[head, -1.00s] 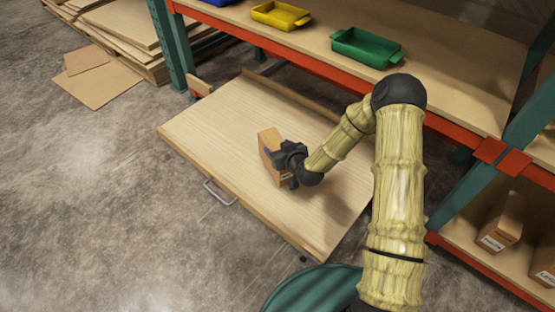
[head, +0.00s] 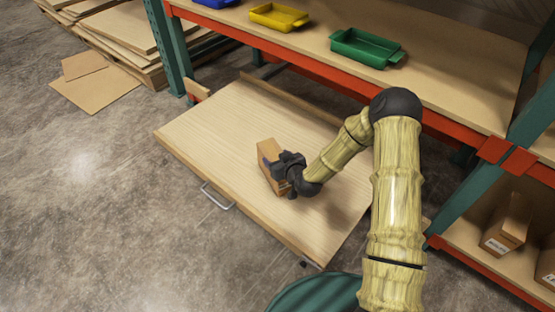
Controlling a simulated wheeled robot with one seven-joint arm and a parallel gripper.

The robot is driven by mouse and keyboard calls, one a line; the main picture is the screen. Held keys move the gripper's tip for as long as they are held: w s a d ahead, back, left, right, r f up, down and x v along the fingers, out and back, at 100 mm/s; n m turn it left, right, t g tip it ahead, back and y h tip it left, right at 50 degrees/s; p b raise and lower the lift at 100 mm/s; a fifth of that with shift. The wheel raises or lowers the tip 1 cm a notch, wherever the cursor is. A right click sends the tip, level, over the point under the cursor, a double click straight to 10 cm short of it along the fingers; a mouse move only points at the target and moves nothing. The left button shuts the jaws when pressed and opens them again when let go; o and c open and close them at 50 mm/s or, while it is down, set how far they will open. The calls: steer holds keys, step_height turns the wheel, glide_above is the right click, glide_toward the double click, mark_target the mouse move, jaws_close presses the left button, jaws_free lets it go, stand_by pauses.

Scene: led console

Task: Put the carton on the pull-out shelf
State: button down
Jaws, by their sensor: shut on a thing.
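The carton (head: 267,151) is a small brown box standing upright over the middle of the pull-out shelf (head: 215,130). My gripper (head: 272,168) is shut on the carton from its right side and hides part of it. The pull-out shelf is a pale wooden board with a metal handle (head: 217,196) on its front edge, and it is drawn out from under the rack. I cannot tell for sure whether the carton's base touches the board.
The rack's upper shelf (head: 460,75) with its orange beam holds a yellow tray (head: 280,16), a green tray (head: 366,47) and a blue tray (head: 215,2). More cartons (head: 507,226) stand on a low shelf at right. The board around the held carton is bare.

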steer(key=shift+c, duration=1.9)
jaws_free()
steer(key=shift+f, duration=0.1)
steer(key=shift+s+d+r, duration=0.1)
steer(key=shift+s+r, duration=0.05)
steer(key=shift+r, duration=0.1)
steer(key=p+v, duration=0.6)
steer(key=v, duration=0.5)
steer(key=shift+s+d, duration=0.15)
steer(key=shift+s, duration=0.15)
steer(key=shift+r, duration=0.1)
